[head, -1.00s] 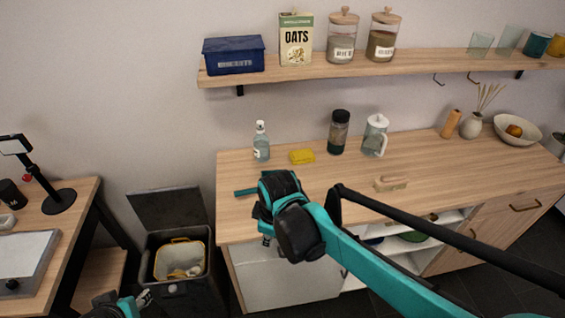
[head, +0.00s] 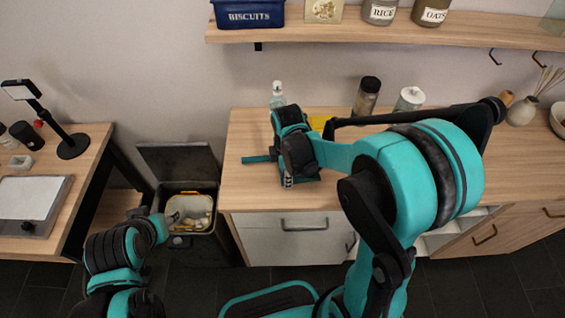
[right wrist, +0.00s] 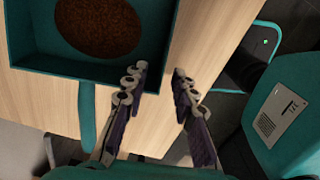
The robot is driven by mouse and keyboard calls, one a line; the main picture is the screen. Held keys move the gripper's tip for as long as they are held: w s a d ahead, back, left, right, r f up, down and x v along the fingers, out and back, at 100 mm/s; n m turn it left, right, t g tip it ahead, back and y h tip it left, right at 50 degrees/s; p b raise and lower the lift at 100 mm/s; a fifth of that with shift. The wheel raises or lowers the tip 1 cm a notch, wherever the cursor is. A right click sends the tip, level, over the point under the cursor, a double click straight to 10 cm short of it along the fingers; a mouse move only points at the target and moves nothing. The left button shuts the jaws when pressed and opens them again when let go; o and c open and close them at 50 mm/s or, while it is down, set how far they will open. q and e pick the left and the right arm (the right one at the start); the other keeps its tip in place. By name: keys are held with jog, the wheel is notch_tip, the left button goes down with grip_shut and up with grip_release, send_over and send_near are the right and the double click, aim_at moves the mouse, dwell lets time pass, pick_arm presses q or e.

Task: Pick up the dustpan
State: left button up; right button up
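The teal dustpan (head: 256,159) lies on the wooden counter. In the head view its handle sticks out to the left and my right arm hides most of the pan. In the right wrist view the pan (right wrist: 60,68) is at the upper left with a brown round heap in it, its handle (right wrist: 87,115) pointing down. My right gripper (right wrist: 160,82) is open and empty, with bare wood between its fingers, beside the pan's edge. In the head view the right gripper (head: 287,181) is low near the counter's front edge. My left gripper (head: 172,218) is away from the counter, near the bin.
The counter (head: 240,190) also holds a spray bottle (head: 277,96), a dark-lidded jar (head: 367,96), a white-lidded jug (head: 409,99) and a partly hidden yellow sponge (head: 320,122). A shelf (head: 400,35) hangs above. An open bin (head: 190,240) stands left of the counter.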

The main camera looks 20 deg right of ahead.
jog(key=shift+f, duration=0.7)
grip_shut()
jog(key=shift+r, duration=0.1)
